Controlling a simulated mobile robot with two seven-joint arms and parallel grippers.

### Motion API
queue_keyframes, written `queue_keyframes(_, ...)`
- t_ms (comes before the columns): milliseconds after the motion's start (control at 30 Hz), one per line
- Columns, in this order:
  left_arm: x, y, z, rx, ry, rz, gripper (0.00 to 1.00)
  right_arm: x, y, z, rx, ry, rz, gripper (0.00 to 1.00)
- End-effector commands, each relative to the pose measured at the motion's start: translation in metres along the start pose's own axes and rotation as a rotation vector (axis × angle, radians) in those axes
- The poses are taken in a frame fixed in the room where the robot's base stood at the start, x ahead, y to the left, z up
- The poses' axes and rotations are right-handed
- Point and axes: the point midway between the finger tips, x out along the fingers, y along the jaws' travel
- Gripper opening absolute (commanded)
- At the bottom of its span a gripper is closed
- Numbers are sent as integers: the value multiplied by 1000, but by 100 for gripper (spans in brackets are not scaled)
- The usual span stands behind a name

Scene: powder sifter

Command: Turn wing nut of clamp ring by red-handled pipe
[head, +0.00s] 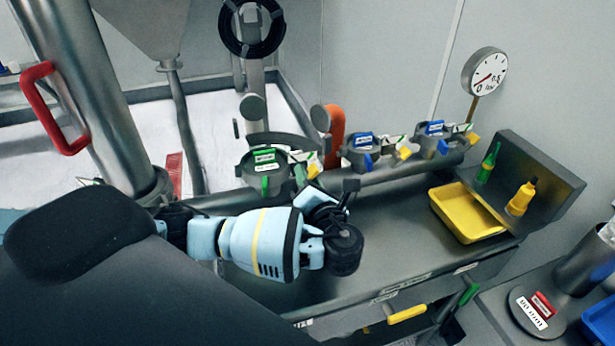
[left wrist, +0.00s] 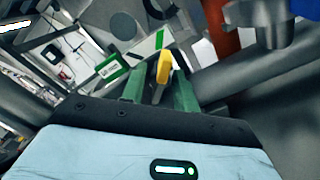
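A large grey pipe (head: 95,95) with a red handle (head: 50,110) stands at the left of the head view; its foot is partly behind my left arm. A round grey fitting with a green label (head: 265,158) sits on the bench in the middle. A yellow wing-shaped piece (head: 313,158) is at its right side. My left gripper (head: 300,172) reaches this piece. In the left wrist view the green fingers (left wrist: 158,92) stand apart, with the yellow piece (left wrist: 163,68) between them near the tips. Contact cannot be told. My right gripper is not in view.
Two similar fittings with blue labels (head: 362,148) (head: 433,135) lie to the right, past an orange handle (head: 333,130). A yellow tray (head: 465,235), small bottles (head: 520,198) and a dial gauge (head: 484,72) are farther right.

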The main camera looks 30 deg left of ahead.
Motion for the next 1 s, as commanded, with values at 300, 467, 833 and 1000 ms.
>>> queue_keyframes(300,6,0,0,0,2,0,30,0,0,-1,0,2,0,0)
queue_keyframes(467,6,0,0,0,2,0,21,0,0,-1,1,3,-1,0)
queue_keyframes(833,6,0,0,-5,2,0,0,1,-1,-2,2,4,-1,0)
queue_keyframes(1000,6,0,-1,-43,3,-1,0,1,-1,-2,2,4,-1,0)
